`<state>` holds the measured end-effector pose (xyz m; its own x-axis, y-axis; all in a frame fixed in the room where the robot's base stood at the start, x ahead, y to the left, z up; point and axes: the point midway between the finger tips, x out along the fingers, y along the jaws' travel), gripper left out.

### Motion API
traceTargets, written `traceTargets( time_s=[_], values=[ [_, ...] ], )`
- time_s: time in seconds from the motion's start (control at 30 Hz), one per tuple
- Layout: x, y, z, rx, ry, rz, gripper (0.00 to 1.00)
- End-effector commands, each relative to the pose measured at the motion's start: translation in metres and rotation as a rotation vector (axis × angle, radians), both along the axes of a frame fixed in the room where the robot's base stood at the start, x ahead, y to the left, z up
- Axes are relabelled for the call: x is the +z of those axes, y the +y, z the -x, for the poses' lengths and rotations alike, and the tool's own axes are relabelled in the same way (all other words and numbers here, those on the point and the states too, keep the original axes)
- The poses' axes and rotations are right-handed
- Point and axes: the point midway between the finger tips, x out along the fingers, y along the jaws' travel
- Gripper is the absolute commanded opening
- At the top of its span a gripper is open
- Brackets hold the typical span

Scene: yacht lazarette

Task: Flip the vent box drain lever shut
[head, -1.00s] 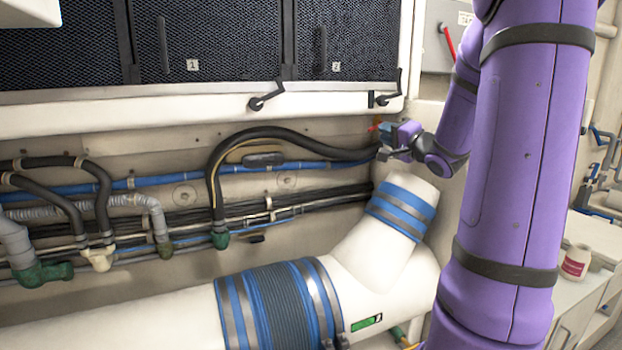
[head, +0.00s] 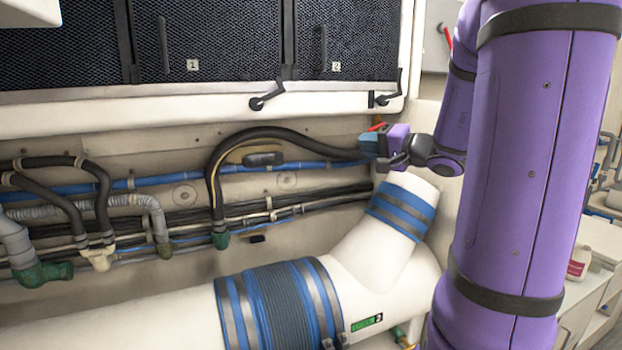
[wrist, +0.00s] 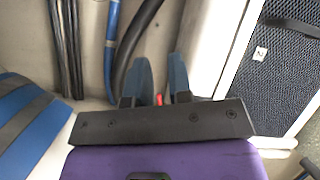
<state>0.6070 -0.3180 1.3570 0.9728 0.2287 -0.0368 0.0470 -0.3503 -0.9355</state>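A small red lever (head: 377,127) shows under the right end of the white vent box (head: 220,112), just above my fingers in the head view. Most of it is hidden by my gripper. In the wrist view a red bit (wrist: 158,100) shows between the two fingers, near the palm. My gripper (head: 368,144) is at the lever, pointing left along the wall. In the wrist view my gripper (wrist: 161,65) has its blue-grey fingers apart with a narrow gap. I cannot tell whether either finger touches the lever.
A black hose (head: 285,133) and blue pipe (head: 300,167) run along the wall close to my fingertips. A large white duct (head: 375,245) with blue bands rises just below. Black latches (head: 268,97) hang from the vent box. Another red handle (head: 447,38) is at upper right.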

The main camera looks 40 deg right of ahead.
Motion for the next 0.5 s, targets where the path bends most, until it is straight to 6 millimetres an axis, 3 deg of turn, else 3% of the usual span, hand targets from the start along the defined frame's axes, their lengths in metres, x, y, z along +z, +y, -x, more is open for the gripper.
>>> traceTargets(
  time_s=[0.5],
  values=[
    [-0.008,0.09,-0.001,0.236,0.189,0.054,0.19]
  ],
)
